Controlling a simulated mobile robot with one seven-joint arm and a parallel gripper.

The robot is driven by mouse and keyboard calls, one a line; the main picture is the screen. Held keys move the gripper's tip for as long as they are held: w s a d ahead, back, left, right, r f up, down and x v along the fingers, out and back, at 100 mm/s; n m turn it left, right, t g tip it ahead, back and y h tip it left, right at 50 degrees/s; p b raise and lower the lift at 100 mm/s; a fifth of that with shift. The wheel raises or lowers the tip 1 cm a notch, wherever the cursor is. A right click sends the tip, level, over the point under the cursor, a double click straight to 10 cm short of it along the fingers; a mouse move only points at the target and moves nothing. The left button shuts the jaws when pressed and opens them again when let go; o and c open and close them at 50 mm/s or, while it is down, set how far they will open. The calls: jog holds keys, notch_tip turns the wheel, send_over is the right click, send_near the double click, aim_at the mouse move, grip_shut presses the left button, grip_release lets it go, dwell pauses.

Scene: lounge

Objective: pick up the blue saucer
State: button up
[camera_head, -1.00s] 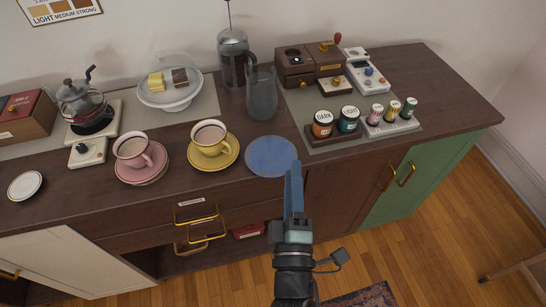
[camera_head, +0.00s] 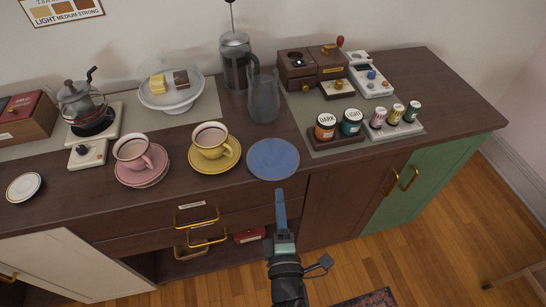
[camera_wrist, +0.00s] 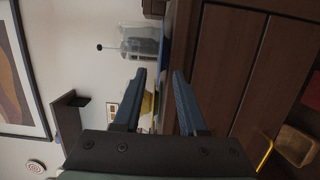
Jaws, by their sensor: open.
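The blue saucer (camera_head: 273,159) lies flat and empty near the front edge of the dark counter, right of the yellow cup and saucer. My gripper (camera_head: 280,192) is just in front of the counter edge, below the saucer in the head view, and apart from it. In the wrist view my gripper (camera_wrist: 160,82) has its two blue fingers spread with nothing between them. The saucer shows there nearly edge-on as a thin blue strip (camera_wrist: 166,32), beyond the fingertips.
A yellow cup (camera_head: 211,139) on its saucer stands close left of the blue saucer, with a pink cup (camera_head: 132,152) farther left. A glass jug (camera_head: 263,96) stands behind. A rack with jars (camera_head: 337,136) is to the right. Drawer handles (camera_head: 197,217) stick out below the counter.

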aim_at(278, 180)
jog(key=shift+w+a, duration=0.15)
jog(key=shift+w, duration=1)
jog(key=shift+w+a, duration=0.1)
jog(key=shift+w, duration=1.05)
grip_shut()
